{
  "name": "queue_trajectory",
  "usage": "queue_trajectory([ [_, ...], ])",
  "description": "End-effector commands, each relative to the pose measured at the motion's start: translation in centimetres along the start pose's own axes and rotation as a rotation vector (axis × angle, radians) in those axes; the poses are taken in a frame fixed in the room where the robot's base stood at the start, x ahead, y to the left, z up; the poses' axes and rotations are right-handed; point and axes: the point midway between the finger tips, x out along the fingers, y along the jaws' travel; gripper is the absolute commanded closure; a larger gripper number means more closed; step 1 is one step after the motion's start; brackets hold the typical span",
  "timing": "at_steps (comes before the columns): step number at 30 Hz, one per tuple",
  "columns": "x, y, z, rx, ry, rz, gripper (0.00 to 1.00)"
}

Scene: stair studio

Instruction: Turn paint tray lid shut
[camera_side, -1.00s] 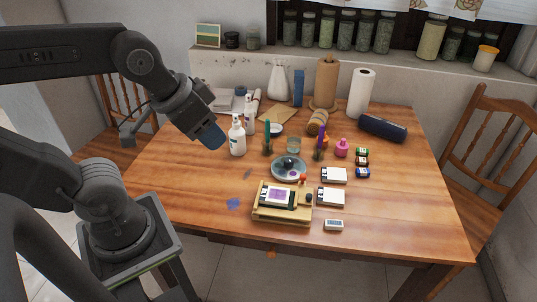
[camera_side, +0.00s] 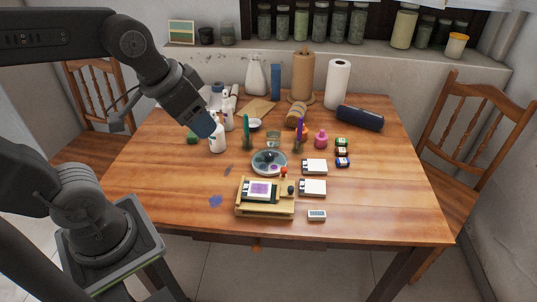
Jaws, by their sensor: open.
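The paint tray (camera_side: 269,162) is a round, pale grey dish with dark and purple patches, near the middle of the wooden table. Its lid cannot be told apart clearly at this size. The fingers are too small to see well.
A wooden stand (camera_side: 265,210) with a purple card is in front of the tray. Brushes (camera_side: 246,132), a glass (camera_side: 273,138) and a pink bottle (camera_side: 321,139) stand behind it. White boxes (camera_side: 314,167) lie to the right. The table's front left is mostly clear.

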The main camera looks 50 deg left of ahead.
Motion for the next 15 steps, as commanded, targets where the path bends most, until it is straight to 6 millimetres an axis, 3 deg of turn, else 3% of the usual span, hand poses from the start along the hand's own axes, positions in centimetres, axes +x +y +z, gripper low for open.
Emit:
queue_trajectory([
  [8, 4.9, -3.0, -8.5, 0.122, -0.147, -0.011, 0.41],
  [15, 12.7, -6.5, -14.0, 0.229, -0.268, 0.008, 0.41],
])
